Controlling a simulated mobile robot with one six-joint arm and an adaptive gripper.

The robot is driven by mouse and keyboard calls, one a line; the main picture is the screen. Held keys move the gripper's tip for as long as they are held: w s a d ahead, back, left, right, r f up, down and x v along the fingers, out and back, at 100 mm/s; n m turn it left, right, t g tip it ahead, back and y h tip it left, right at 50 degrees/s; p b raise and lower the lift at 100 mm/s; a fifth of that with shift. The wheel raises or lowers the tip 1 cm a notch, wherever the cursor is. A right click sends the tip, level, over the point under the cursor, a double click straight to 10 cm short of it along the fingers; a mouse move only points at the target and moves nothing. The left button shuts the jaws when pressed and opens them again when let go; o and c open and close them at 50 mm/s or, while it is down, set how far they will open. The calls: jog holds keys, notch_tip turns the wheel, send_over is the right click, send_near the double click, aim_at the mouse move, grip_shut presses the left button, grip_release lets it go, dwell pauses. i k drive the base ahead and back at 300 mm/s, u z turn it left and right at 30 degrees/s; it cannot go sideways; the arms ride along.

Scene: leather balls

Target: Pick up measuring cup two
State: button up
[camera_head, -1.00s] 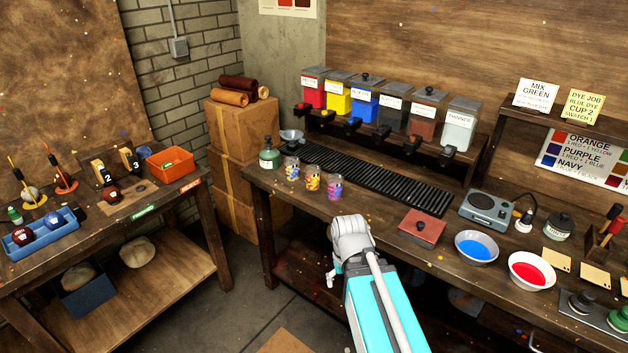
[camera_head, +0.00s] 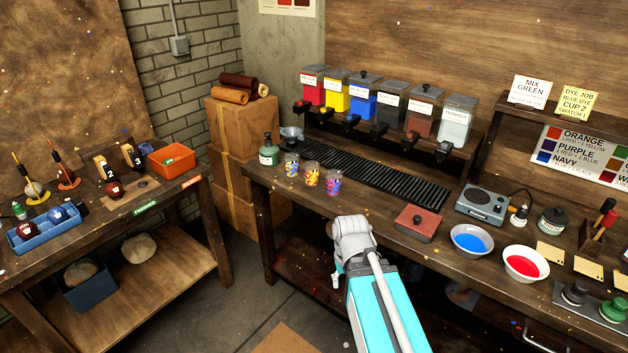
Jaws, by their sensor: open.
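Three small clear measuring cups with colourful patterned sides stand in a row at the left end of the long dark bench: a left one (camera_head: 291,165), a middle one (camera_head: 311,174) and a right one (camera_head: 333,183). All are upright. Their markings are too small to read, so I cannot tell which is cup two. My arm rises at the lower middle, in front of the bench and below and to the right of the cups, apart from them. My gripper does not show clearly; it is hidden behind or below my arm.
A green bottle (camera_head: 268,152) stands left of the cups and a black ribbed mat (camera_head: 385,178) lies to their right. Dye dispensers (camera_head: 362,100) line the back. A red-lidded box (camera_head: 417,222), a blue bowl (camera_head: 472,242) and a red bowl (camera_head: 525,264) sit farther right.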

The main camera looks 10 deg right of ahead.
aim_at(311, 167)
jog(key=k, duration=1.25)
jog(key=z, duration=0.35)
jog(key=i, duration=2.1)
jog(key=u, duration=0.65)
